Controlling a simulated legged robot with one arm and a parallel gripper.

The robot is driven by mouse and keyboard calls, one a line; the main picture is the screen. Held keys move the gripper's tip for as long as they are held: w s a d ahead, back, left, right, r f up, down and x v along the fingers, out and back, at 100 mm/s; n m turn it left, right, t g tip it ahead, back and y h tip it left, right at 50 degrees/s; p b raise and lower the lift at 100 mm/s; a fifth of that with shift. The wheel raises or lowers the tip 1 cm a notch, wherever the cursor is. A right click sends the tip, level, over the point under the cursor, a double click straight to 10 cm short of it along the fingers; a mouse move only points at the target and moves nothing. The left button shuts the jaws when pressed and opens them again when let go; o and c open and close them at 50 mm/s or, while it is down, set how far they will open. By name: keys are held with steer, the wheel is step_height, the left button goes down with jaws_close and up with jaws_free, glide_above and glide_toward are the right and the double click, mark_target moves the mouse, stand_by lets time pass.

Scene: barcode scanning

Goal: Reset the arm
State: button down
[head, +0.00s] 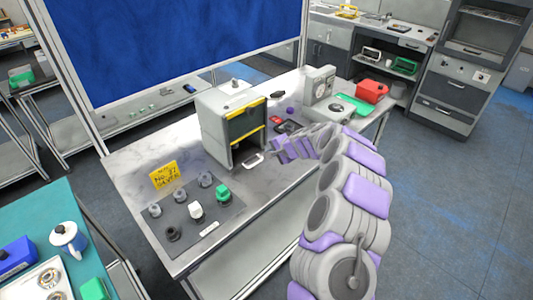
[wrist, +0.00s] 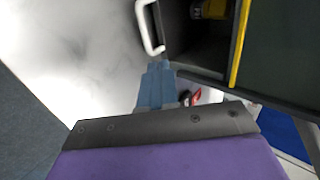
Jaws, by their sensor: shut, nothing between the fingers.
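My arm (head: 345,200) reaches from the lower right over the workbench (head: 150,230) in the head view. My gripper (head: 278,151) is at the bench's middle, just right of the grey box with the open front (head: 233,125). In the wrist view my gripper (wrist: 156,68) shows blue-grey fingers held together with nothing between them. Their tips are close to a white handle (wrist: 149,28) by the box opening; I cannot tell whether they touch it.
A panel with several knobs (head: 196,213) and a yellow note (head: 163,175) lie left on the bench. A red bin (head: 371,91), green tray (head: 354,104) and grey device (head: 319,84) stand at the right end. Open floor (head: 470,190) lies to the right.

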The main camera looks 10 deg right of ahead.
steer(key=s+a+r+n+g+y, duration=0.2)
steer(key=s+a+r+n, duration=0.2)
steer(key=s+a+r, duration=0.45)
steer(key=s+a+r+n+g, duration=0.2)
steer(key=s+r, duration=0.2)
steer(key=s, duration=0.5)
steer(key=s+a+r+n+g, duration=0.1)
steer(key=s+r+n, duration=0.25)
steer(key=s, duration=0.45)
steer(key=s+d+g+h, duration=0.1)
steer(key=s+d, duration=0.4)
steer(key=s, duration=0.6)
steer(key=s+d+g+h, duration=0.1)
steer(key=s+d+h, duration=0.3)
steer(key=s, duration=0.7)
steer(key=s+d+f+n+g+h, duration=0.1)
steer(key=s+d, duration=0.4)
steer(key=s, duration=0.6)
steer(key=shift+s+d+g+h, duration=0.25)
steer(key=shift+g+h, duration=0.35)
steer(key=shift+h, duration=0.3)
steer(key=shift+w, duration=0.1)
